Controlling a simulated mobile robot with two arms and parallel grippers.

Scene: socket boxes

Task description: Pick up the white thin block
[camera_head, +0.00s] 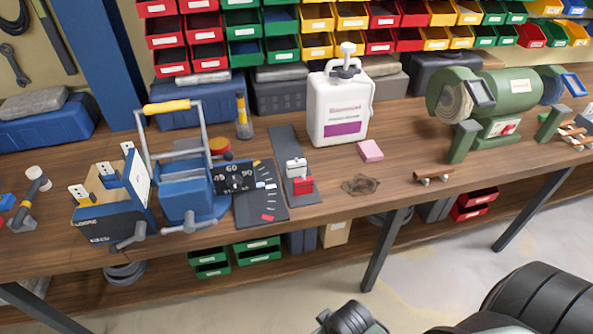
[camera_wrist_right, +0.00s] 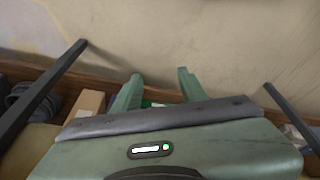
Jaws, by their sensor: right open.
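A small white block (camera_head: 296,167) with a knob on top sits on a narrow dark strip (camera_head: 281,142) on the wooden bench. A similar red block (camera_head: 302,186) stands just in front of it on the same strip. I cannot tell how thin the white block is. My right gripper (camera_wrist_right: 159,84) shows in the right wrist view with its two green fingers apart and nothing visible between them. It is away from the blocks, which that view does not show. My left gripper is not in view.
A white jug (camera_head: 339,112) stands behind and right of the blocks, with a pink block (camera_head: 370,151) near it. A dark angle-marked plate (camera_head: 259,196) and a blue tool (camera_head: 187,190) are at left. A green grinder (camera_head: 508,97) stands at right. The bench front between is mostly clear.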

